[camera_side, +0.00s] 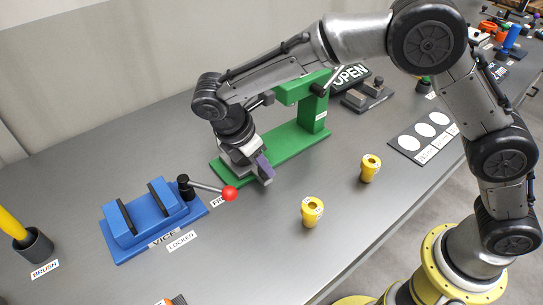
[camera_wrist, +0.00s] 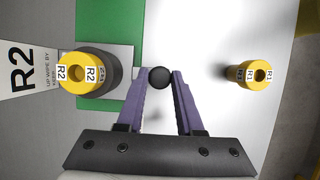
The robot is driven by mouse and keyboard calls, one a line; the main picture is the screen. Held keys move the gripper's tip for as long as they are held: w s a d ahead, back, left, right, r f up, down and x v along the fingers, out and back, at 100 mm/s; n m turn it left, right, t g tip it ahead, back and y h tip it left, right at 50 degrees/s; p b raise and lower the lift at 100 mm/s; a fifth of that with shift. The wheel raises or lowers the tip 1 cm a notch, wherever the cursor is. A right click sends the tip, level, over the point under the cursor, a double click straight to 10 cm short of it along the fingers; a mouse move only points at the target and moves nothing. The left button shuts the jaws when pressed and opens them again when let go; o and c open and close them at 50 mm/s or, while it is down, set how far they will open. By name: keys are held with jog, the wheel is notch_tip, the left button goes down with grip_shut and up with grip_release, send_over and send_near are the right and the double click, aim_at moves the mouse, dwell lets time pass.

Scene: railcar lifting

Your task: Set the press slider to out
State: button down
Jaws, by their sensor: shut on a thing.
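The green press (camera_side: 315,113) stands behind my gripper (camera_side: 264,172) in the side view. In the wrist view my gripper (camera_wrist: 162,80) has its purple fingertips on either side of a round black knob (camera_wrist: 160,74), shut on it. The knob is beside the edge of a light grey slider plate (camera_wrist: 126,62), which lies over the green press base (camera_wrist: 110,20). A yellow ring-shaped part marked R2 (camera_wrist: 78,73) sits in a dark round holder on the plate. In the side view my gripper hides the knob and most of the slider.
A yellow part marked R1 (camera_wrist: 248,74) stands right of the fingers in the wrist view. Two yellow parts (camera_side: 312,211) (camera_side: 370,168) stand on the grey table in the side view. A blue vice (camera_side: 150,218) with a red-tipped lever (camera_side: 229,193) is left of my gripper.

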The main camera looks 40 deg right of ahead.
jog(key=shift+a+r, duration=0.1)
jog(key=shift+a, duration=0.2)
jog(key=c, duration=0.9)
grip_release()
jog(key=shift+a, duration=0.1)
jog(key=o, duration=0.4)
jog(key=shift+d, duration=0.2)
jog(key=shift+c, duration=0.2)
jog(key=v, duration=1.3)
jog(key=shift+r, duration=0.35)
jog(key=shift+a, duration=0.1)
